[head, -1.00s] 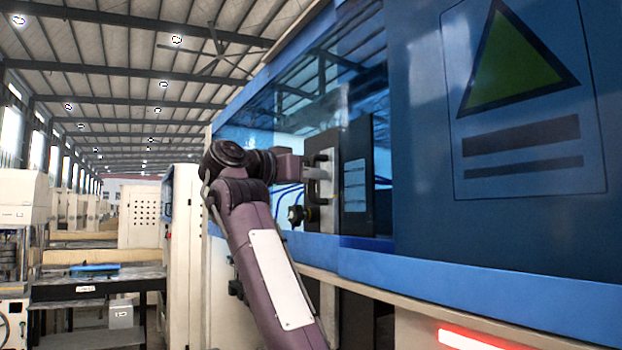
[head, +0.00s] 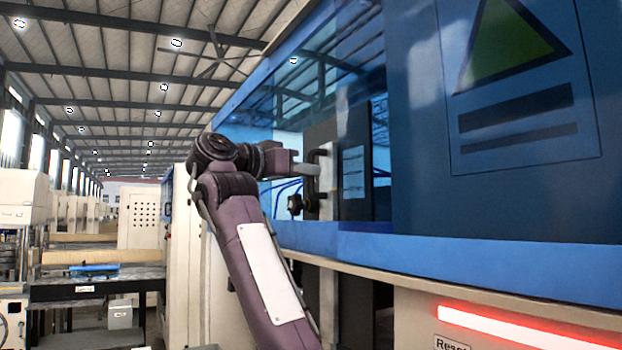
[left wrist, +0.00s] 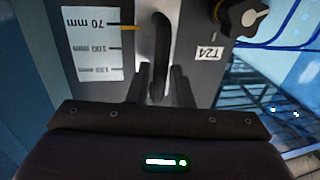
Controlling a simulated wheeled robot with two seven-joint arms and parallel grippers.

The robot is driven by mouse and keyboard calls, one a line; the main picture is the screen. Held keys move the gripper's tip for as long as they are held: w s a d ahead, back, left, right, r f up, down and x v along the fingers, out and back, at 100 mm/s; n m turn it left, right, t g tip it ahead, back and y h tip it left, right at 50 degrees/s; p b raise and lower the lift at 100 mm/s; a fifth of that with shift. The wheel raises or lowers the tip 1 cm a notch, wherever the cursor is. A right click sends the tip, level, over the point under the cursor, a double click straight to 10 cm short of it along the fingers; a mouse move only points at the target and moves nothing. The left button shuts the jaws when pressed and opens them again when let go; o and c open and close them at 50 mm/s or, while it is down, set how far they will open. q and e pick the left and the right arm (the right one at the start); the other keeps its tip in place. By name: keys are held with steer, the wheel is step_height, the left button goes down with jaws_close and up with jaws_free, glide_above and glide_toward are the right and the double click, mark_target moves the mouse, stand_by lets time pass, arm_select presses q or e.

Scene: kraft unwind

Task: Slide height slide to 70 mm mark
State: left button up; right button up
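The height slide's black handle (left wrist: 159,45) stands upright on a pale plate in the left wrist view. In the head view my left gripper (head: 308,169) reaches the handle (head: 321,158) from the left. My right gripper is out of view.
A black star knob (left wrist: 243,15) and a T24 label (left wrist: 209,53) are right of the handle. The blue machine housing (head: 480,240) fills the right of the head view. A table (head: 95,283) stands at the far left.

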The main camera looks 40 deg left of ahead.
arm_select(q)
steer(key=s, duration=0.1)
steer(key=s+b, duration=0.1)
steer(key=s, duration=0.1)
steer(key=s+b, duration=0.1)
steer(key=s, duration=0.1)
steer(key=shift+s+a+f, duration=0.1)
steer(key=shift+s+a, duration=0.15)
stand_by(0.3)
